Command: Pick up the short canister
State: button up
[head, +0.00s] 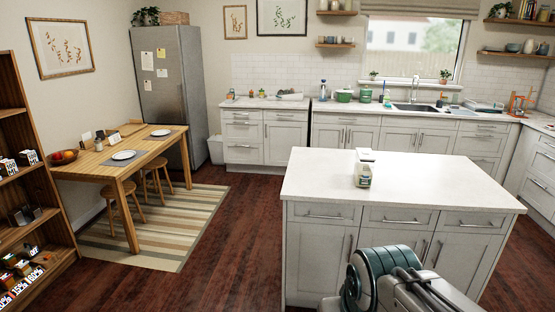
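A small white container with green and dark markings (363,176) stands upright on the white top of the kitchen island (440,185). It looks like a short canister, but it is too small to read its label. A pale, box-like shape (366,155) shows right behind it; I cannot tell whether the two touch. Part of my arm, teal and grey, shows at the bottom right, in front of the island. My gripper's fingertips are not in view.
The island top is otherwise clear. A wooden table (150,150) with plates and a fruit bowl (63,157) stands on a striped rug (150,235) at left. A wooden shelf (30,225) with small packages edges the left side. Dark floor lies open between rug and island.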

aim_at(362, 168)
jog(key=i, duration=2.7)
jog(key=z, duration=2.9)
